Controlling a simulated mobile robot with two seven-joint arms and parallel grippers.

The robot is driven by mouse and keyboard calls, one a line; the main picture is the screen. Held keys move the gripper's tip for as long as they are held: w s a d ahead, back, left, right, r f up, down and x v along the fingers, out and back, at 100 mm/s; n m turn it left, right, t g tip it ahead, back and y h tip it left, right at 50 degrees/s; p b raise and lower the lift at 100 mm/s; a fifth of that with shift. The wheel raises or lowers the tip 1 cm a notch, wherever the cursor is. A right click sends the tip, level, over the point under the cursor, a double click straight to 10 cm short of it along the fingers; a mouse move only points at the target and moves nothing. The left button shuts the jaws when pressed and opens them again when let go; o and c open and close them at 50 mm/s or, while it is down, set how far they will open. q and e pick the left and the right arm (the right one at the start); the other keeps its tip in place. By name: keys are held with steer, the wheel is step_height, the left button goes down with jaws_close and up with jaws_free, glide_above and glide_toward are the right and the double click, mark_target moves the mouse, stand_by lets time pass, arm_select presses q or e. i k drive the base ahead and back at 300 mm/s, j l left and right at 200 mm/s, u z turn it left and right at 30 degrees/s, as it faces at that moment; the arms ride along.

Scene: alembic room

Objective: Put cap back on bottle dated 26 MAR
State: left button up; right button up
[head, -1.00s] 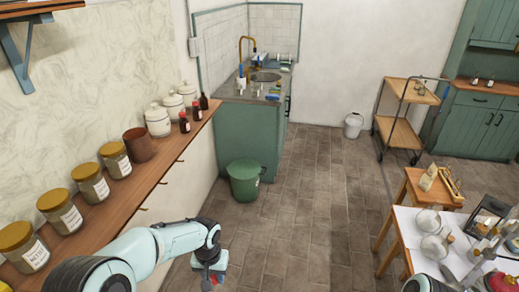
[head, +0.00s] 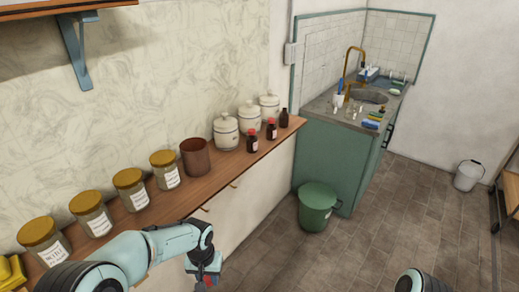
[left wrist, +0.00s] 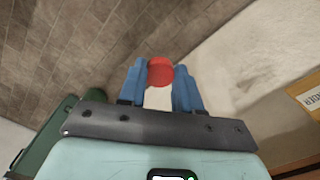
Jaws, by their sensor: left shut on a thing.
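My left gripper (head: 207,281) is low in front of the wooden shelf, above the floor. In the left wrist view it is shut on a red cap (left wrist: 160,71), held between the blue fingertips. On the shelf stand three small brown bottles. Two have red tops and pale labels, the nearer bottle (head: 252,143) and the middle bottle (head: 271,131). The farthest bottle (head: 284,119) is dark and shows no red top. Dates on the labels are too small to read. The gripper is apart from all three bottles. My right gripper is out of view.
Several yellow-lidded jars (head: 131,190), a brown cup (head: 194,158) and three white canisters (head: 226,131) line the shelf (head: 215,182). A green bin (head: 316,208) stands on the floor by the sink cabinet (head: 335,162).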

mark_target(284, 115)
steer(key=i+l+u, duration=0.5)
steer(key=l+u, duration=0.25)
steer(key=i+l+u, duration=0.1)
steer(key=l, duration=0.2)
steer(key=i+l+u, duration=0.15)
steer(key=l, duration=0.15)
steer(key=i+l+u, duration=0.1)
steer(key=l, duration=0.2)
